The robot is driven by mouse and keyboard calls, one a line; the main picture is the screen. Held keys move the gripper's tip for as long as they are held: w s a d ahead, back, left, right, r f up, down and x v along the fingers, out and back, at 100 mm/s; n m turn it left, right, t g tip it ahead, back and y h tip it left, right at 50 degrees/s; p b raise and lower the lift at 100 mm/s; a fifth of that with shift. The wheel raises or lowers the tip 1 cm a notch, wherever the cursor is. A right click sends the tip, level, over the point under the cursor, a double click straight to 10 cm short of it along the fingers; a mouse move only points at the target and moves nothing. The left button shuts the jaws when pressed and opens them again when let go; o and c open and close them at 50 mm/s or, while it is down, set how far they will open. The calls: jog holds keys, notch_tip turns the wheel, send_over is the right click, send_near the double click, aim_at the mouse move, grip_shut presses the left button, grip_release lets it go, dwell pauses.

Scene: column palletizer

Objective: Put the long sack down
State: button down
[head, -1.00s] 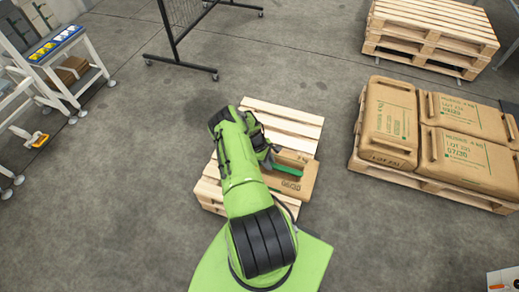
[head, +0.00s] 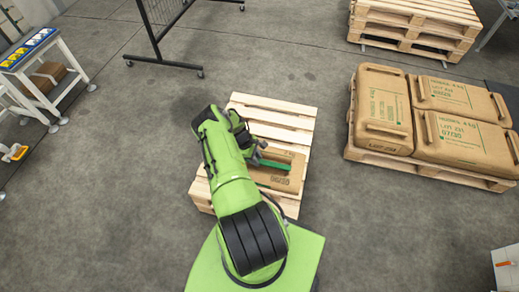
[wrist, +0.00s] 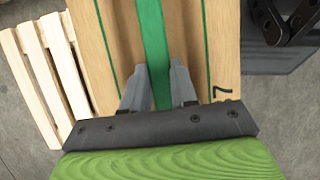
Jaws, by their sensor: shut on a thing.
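The long sack (head: 284,179) is tan with a green strip along its top. It lies level over the near right part of a light wooden pallet (head: 272,104), in front of my arm. I cannot tell whether its underside touches the slats. My gripper (head: 262,157) is at its top, partly hidden by my wrist. In the wrist view the two grey fingers (wrist: 156,80) are closed on either side of the green strip (wrist: 153,35), with the sack's tan face (wrist: 115,20) below. My arm hides the sack's left part in the head view.
A pallet (head: 425,173) with several tan sacks (head: 460,138) stands to the right. Stacked empty pallets (head: 415,25) are at the back right. A black mesh barrier (head: 165,40) stands at the back, and a table (head: 45,55) at the left. The floor between is clear.

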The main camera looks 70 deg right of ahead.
notch_tip(320, 180, down, 26)
jog(key=b, duration=2)
jog(key=shift+f, duration=0.25)
jog(key=shift+d, duration=0.1)
jog(key=c, duration=0.9)
grip_release()
jog(key=shift+f, duration=0.2)
jog(key=p+v, duration=0.3)
jog(key=v, duration=0.9)
jog(key=shift+r, duration=0.15)
